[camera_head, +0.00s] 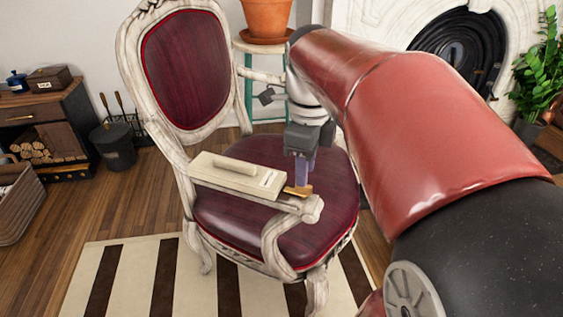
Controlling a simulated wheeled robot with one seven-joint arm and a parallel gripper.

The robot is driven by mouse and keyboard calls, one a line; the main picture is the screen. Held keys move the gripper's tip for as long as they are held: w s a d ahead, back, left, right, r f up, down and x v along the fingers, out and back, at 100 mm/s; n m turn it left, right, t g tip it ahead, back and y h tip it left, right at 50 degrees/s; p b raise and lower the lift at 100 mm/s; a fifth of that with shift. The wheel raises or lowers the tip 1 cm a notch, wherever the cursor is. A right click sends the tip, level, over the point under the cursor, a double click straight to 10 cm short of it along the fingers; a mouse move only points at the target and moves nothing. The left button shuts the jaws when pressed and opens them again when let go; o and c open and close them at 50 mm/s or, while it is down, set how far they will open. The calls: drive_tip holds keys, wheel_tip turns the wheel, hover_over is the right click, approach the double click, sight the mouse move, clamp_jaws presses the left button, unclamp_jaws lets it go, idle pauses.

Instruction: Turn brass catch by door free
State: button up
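A pale cream flat box or panel (235,175) with a raised handle-like bar on top lies on or just above the near armrest of the chair. A small brass-coloured piece (298,190), which looks like the catch, sits just past that right end, by the armrest tip. My gripper (300,181) points down with its fingertips right over or at the brass piece. Whether the fingers touch it or grip it cannot be told, as the fingers overlap from this view.
The carved armchair (274,218) with a dark red seat stands on a striped rug (135,273). A terracotta pot (266,16) stands on a stool behind it. A cabinet (50,125) and black bucket (114,146) are at left. The fireplace (465,45) and a plant (540,70) are at right.

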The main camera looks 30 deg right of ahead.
sight(298, 189)
drive_tip(key=shift+f, duration=1.65)
drive_tip(key=shift+c, duration=0.3)
clamp_jaws()
